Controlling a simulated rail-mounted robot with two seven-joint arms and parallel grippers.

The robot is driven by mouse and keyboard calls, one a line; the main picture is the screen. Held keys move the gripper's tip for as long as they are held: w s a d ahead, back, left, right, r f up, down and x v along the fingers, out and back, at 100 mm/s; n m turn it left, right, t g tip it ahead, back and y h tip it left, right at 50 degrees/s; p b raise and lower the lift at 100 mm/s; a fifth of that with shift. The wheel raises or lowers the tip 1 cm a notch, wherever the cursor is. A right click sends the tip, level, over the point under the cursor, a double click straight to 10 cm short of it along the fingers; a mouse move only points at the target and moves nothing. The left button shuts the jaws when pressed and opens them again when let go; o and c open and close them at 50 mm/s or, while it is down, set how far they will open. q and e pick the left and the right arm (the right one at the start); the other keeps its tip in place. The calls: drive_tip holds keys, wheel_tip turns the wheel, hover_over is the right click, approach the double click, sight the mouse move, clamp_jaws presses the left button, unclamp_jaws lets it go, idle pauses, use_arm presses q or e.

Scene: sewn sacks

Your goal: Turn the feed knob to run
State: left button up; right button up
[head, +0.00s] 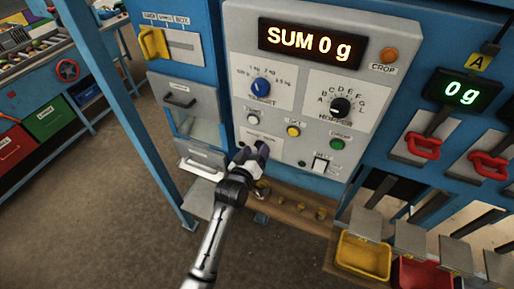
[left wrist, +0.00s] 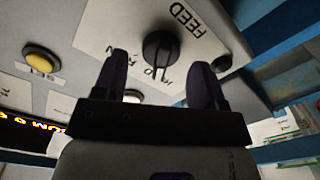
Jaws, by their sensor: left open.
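The black feed knob (left wrist: 160,47) sits on a white plate lettered FEED in the left wrist view, where the lettering appears rotated. Smaller lettering beside the knob is partly hidden, and I cannot tell which position the knob points to. My left gripper (left wrist: 160,62) is open, its two dark fingers on either side of the knob in that view. I cannot tell whether they touch it. In the head view my left gripper (head: 250,155) is at the lower left of the grey panel (head: 232,50) and covers the feed knob. My right gripper is not in view.
A SUM display (head: 311,42) reads 0 g. Yellow (head: 363,256) and red bins stand lower right.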

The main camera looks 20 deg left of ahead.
use_arm(q)
drive_tip(key=shift+w, duration=0.7)
drive_tip(key=shift+c, duration=0.3)
drive_tip(key=c, duration=0.8)
